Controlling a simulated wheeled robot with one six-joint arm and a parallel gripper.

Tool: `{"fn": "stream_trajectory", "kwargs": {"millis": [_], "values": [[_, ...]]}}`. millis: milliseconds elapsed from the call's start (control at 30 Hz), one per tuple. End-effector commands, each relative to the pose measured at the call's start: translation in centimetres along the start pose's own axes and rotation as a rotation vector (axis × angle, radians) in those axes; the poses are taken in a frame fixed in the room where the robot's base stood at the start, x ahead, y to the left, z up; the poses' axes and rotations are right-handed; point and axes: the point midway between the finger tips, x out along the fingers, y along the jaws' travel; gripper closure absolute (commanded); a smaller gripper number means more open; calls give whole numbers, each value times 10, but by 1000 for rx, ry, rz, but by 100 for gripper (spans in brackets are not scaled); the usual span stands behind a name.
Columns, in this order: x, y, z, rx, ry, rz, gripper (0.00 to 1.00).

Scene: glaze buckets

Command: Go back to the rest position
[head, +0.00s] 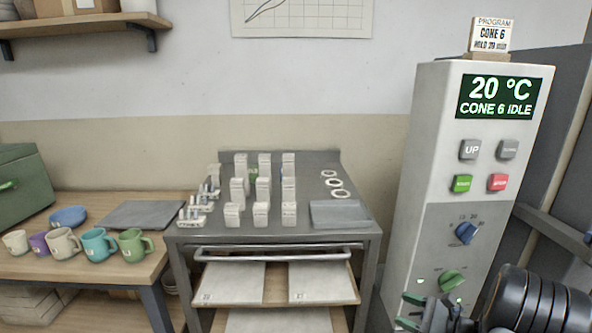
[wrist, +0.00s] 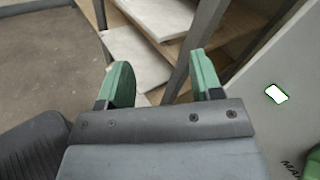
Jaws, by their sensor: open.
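My gripper (head: 428,311) shows at the lower right of the head view, in front of the lower part of the white kiln control panel (head: 402,200). In the wrist view its two green fingers (wrist: 164,85) stand well apart with nothing between them. The wrist view looks past the fingers to pale shelves (wrist: 145,55) and a grey metal leg. The panel's display (head: 498,98) reads 20 °C, CONE 6 IDLE. A blue knob (head: 466,233) and a green knob (head: 452,281) sit on the panel, the green one just above my gripper.
A grey metal cart (head: 270,238) holds several white posts, rings and a grey slab, with pale shelves below. A wooden table (head: 80,262) at the left carries several mugs (head: 98,244), a blue bowl (head: 68,216) and a green box (head: 22,185). Floor shows clear at the wrist view's left.

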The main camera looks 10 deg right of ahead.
Motion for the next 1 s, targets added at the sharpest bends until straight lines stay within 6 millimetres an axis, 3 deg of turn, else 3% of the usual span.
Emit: {"fn": "stream_trajectory", "kwargs": {"millis": [33,100,233,400,700,1000], "values": [[24,9,51,-79,44,157,40],[46,33,93,-192,112,363,40],[63,76,159,-457,236,714,40],[56,110,228,-881,378,1080,40],[35,112,304,-1541,525,1384,40],[31,106,326,-1777,566,1438,40]]}}
